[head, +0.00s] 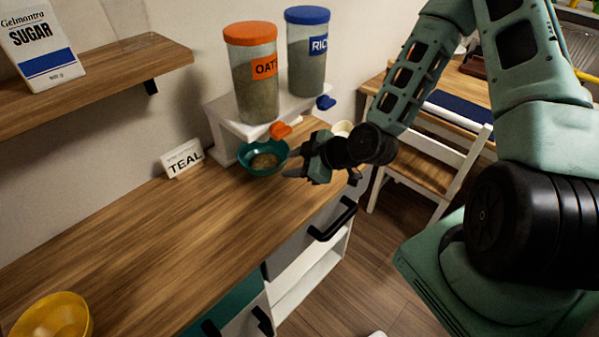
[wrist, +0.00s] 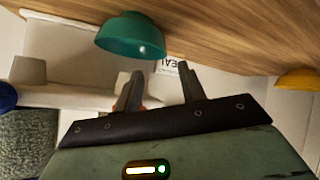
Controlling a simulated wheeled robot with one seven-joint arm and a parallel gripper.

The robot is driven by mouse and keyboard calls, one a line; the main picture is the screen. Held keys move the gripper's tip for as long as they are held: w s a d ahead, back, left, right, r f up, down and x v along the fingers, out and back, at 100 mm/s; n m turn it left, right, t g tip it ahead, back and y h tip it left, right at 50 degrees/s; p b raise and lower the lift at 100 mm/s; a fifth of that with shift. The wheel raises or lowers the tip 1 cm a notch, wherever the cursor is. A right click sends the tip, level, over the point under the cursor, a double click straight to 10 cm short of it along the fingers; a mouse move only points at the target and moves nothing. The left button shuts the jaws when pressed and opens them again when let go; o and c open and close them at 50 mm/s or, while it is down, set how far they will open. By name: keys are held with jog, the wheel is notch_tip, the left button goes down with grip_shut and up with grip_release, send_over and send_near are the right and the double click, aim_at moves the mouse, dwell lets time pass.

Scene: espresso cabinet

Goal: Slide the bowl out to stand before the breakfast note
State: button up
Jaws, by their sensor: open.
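A teal bowl (head: 254,170) with brown grain-like contents stands on the counter under the orange-lidded OATS dispenser (head: 258,92). The note (wrist: 171,66) is partly hidden there behind the bowl and a finger.
A white stand (head: 226,120) carries the OATS dispenser and a blue-lidded rice dispenser (head: 308,62), close behind the bowl. A yellow bowl (head: 52,318) stands at the near left. The counter (head: 150,235) between is clear. A shelf (head: 95,80) holds a sugar box (head: 42,40).

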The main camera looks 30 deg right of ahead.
aim_at(266, 170)
jog(key=b+x, duration=0.1)
jog(key=x, duration=1.2)
jog(key=shift+s+a, duration=0.1)
jog(key=shift+s, duration=0.05)
grip_shut()
